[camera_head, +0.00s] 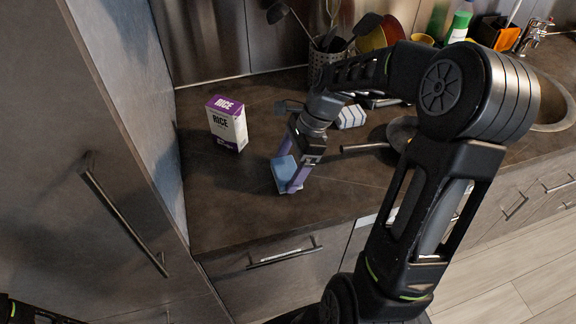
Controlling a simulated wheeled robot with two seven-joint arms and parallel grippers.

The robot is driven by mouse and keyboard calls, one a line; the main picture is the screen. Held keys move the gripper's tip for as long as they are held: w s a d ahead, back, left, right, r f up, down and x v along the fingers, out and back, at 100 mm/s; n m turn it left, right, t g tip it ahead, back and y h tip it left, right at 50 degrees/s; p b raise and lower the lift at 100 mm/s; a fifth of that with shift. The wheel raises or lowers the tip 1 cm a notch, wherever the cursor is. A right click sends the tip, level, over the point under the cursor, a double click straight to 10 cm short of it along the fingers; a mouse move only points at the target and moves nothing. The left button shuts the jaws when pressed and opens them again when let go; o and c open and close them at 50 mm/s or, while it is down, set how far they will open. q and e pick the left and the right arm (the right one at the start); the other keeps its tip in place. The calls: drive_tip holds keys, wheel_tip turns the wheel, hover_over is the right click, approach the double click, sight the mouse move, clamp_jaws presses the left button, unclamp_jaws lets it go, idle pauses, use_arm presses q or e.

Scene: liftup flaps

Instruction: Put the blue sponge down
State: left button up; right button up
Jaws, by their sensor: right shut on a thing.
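The blue sponge (284,171) is between the purple fingers of my right gripper (289,178), which is shut on it. The gripper points down over the dark counter (240,218), near its front edge. The sponge is at or just above the counter surface; I cannot tell whether it touches. Part of the sponge is hidden by the fingers. My left gripper is not in view; only a bit of dark arm shows at the bottom left corner.
A rice box (227,124) stands left of the sponge. A pan (401,131) and a striped block (351,117) lie to the right. A utensil holder (325,66) stands behind. A tall cabinet (120,120) bounds the counter's left. Bare counter lies in front of the rice box.

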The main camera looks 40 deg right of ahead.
drive_tip(key=shift+f, duration=0.15)
drive_tip(key=o, duration=1.1)
drive_tip(key=shift+o, duration=0.2)
drive_tip(key=v, duration=1.2)
